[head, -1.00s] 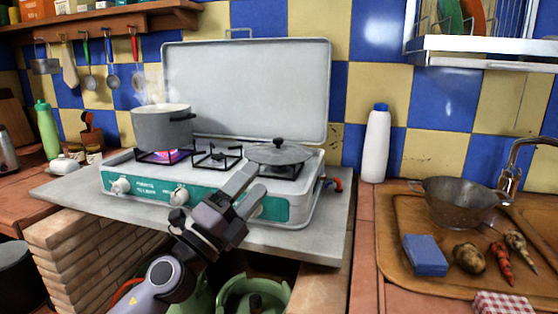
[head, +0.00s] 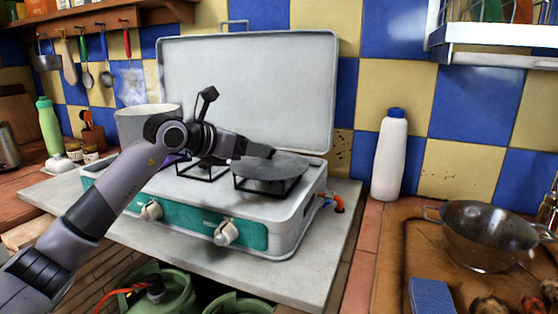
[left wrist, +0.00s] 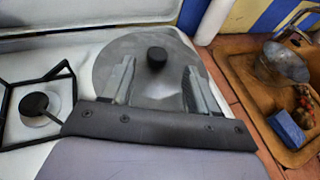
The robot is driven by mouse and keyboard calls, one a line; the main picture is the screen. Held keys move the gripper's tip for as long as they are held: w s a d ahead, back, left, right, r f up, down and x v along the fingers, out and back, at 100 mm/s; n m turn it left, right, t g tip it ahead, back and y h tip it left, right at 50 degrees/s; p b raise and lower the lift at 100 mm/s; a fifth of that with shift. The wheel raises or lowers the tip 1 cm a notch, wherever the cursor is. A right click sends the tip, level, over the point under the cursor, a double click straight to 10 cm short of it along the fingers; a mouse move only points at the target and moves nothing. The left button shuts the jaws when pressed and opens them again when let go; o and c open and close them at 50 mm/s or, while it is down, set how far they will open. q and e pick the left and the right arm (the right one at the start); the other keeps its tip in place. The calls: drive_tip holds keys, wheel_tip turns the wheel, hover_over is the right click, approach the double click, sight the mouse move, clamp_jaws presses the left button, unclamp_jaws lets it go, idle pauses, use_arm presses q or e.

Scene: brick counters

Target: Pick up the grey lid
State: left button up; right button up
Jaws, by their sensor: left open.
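The grey lid (head: 272,170) lies flat on the right burner of the camping stove. It also shows in the left wrist view (left wrist: 115,62), with its black knob (left wrist: 157,58) upright. My left gripper (head: 264,151) is above the lid, its fingers pointing at the knob area. In the left wrist view my open fingers (left wrist: 160,75) stand apart, one to each side of the knob, empty. Whether they are level with the knob I cannot tell. The gripper hides the knob in the head view. My right gripper is not in view.
The stove's raised cover (head: 250,85) is close behind the lid. A white bottle (head: 389,155) stands to the right; a colander (head: 480,238) and blue sponge (head: 431,296) are on the sink counter.

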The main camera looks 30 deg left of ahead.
use_arm(q)
drive_tip(key=shift+p+x, duration=0.4)
drive_tip(key=shift+x, duration=2.95)
drive_tip(key=shift+w+a, duration=0.1)
drive_tip(key=shift+a, duration=0.05)
drive_tip(key=c, duration=1)
drive_tip(key=shift+r, duration=0.1)
clamp_jaws()
drive_tip(key=shift+r, duration=0.1)
